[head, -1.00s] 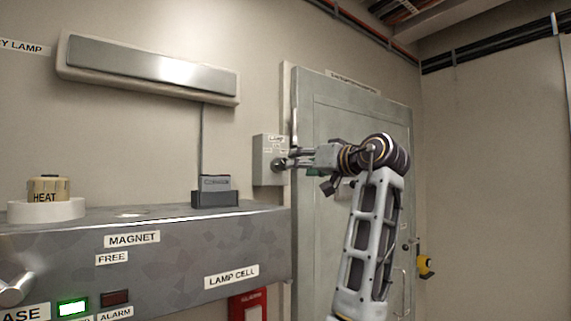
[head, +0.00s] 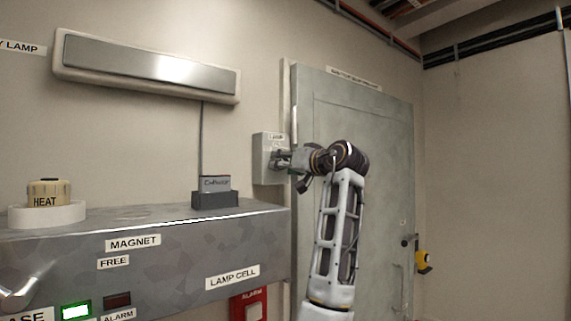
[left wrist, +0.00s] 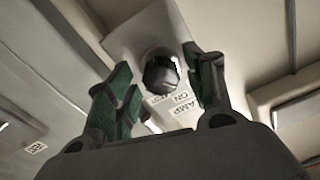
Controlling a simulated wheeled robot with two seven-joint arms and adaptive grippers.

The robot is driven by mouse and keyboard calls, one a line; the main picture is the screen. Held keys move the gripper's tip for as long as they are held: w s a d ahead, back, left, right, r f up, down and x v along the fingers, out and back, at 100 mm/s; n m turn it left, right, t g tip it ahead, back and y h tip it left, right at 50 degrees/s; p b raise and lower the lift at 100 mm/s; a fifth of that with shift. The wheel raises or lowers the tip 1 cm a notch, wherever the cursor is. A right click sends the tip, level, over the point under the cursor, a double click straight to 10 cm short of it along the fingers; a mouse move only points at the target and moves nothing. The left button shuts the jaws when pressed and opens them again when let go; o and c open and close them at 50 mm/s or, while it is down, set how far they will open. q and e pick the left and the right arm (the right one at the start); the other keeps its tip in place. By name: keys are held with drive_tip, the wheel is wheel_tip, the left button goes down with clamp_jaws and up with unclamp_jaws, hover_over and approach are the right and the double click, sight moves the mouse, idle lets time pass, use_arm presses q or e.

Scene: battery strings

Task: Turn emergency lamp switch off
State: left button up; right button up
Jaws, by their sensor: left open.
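The lamp switch box (head: 264,172) is a light grey box on the back wall, left of the door. In the left wrist view its dark round knob (left wrist: 160,75) stands out from the box face (left wrist: 143,36), near a label reading LAMP ON. My left gripper (head: 277,160) is right at the box in the head view and hides the knob there. In the left wrist view my left gripper (left wrist: 162,92) is open, with a green-padded finger on either side of the knob. Gaps show beside the knob. I cannot tell the knob's turn position. My right gripper is out of view.
The long emergency lamp (head: 150,70) hangs on the wall above. A grey console (head: 170,245) labelled LAMP CELL is below left, with a battery cell (head: 215,184) in a dark holder (head: 215,200) on it. The door (head: 385,125) is right of the box. A red alarm box (head: 249,305) is below.

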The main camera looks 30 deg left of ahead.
use_arm(q)
drive_tip(key=c, duration=1)
drive_tip(key=shift+n, duration=0.5)
drive_tip(key=o, duration=1)
drive_tip(key=shift+s, duration=0.1)
drive_tip(key=shift+w, duration=0.2)
drive_tip(key=shift+s+d, duration=0.1)
drive_tip(key=v, duration=1.2)
